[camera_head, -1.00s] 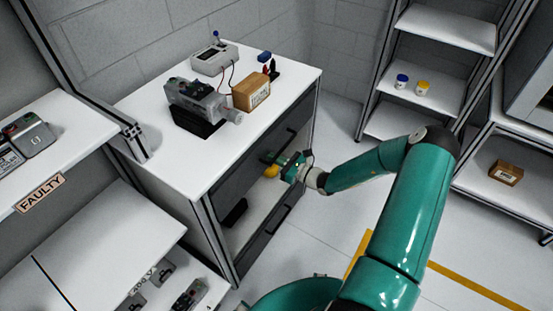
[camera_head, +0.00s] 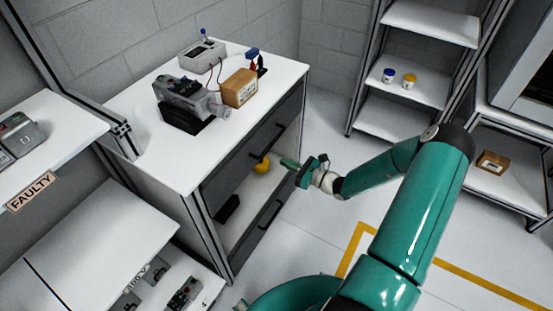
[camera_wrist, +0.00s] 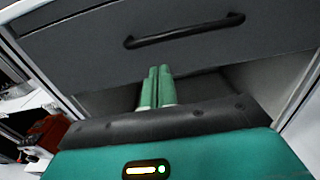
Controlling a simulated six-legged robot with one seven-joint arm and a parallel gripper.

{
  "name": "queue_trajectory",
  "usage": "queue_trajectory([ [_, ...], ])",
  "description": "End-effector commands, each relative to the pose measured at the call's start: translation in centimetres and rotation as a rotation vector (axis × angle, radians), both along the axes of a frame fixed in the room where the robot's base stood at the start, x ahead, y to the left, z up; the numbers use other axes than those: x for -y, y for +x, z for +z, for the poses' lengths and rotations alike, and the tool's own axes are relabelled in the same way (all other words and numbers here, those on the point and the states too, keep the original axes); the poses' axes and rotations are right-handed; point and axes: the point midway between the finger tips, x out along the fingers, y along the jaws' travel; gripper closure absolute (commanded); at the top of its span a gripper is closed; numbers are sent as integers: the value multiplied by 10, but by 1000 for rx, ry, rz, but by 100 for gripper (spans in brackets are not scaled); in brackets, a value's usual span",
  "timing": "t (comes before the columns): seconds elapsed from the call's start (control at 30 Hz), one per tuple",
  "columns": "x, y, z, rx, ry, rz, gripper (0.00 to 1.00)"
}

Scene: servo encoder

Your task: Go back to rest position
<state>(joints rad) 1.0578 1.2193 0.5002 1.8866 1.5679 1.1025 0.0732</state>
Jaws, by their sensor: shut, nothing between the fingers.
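My gripper (camera_head: 291,164) is at the end of my green arm, just in front of the open middle bay of the white-topped cabinet (camera_head: 150,150). In the wrist view my gripper's two green fingers (camera_wrist: 157,88) are together with nothing between them. They point at the grey drawer front (camera_wrist: 190,35) with its black handle, above the open bay. A yellow round object (camera_head: 262,164) sits in the bay, apart from the fingers. A black object (camera_head: 227,208) also lies in the bay.
A servo-like device (camera_head: 188,98), a cardboard box (camera_head: 239,88) and a meter (camera_head: 202,52) stand on the cabinet. A shelf rack (camera_head: 415,75) stands at the back right. A shelf marked FAULTY (camera_head: 31,191) is at left. Open floor lies right of the cabinet.

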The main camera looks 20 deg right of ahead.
Motion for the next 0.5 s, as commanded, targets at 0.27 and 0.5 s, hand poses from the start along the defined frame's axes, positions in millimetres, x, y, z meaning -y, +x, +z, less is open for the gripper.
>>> queue_trajectory([
  [0.27, 26, -31, 0, 1, -1, -1, 100],
  [0.5, 28, -36, 0, 1, 0, 0, 100],
])
